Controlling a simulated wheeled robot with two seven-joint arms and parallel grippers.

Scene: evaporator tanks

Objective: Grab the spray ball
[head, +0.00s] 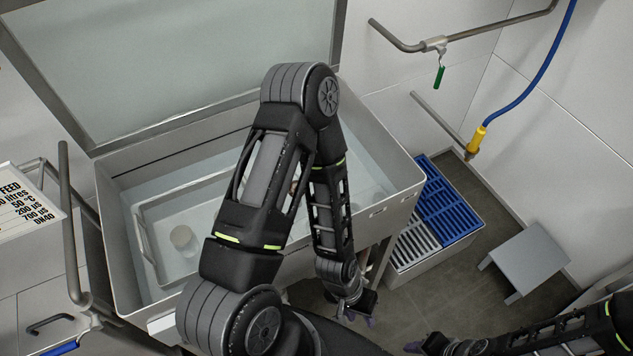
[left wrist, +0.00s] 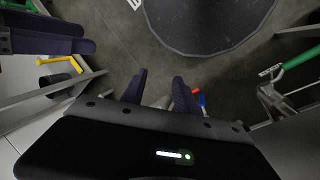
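I cannot make out a spray ball for certain in either view. A small pale cylinder (head: 183,240) stands inside the open steel tank (head: 128,262); what it is I cannot tell. My left arm crosses in front of the tank and hides part of its inside. My left gripper (head: 356,311) hangs low outside the tank's right side. In the left wrist view its two dark purple fingers (left wrist: 160,90) are apart with nothing between them. My right gripper (head: 418,347) is at the bottom edge, partly cut off. Dark purple fingers also show at the upper left of the left wrist view.
A raised lid (head: 180,55) stands behind the tank. A crate with blue and grey grates (head: 440,212) and a grey stool (head: 528,260) stand on the floor to the right. A blue hose (head: 540,70) with a yellow nozzle hangs at the wall. Bare floor lies between crate and stool.

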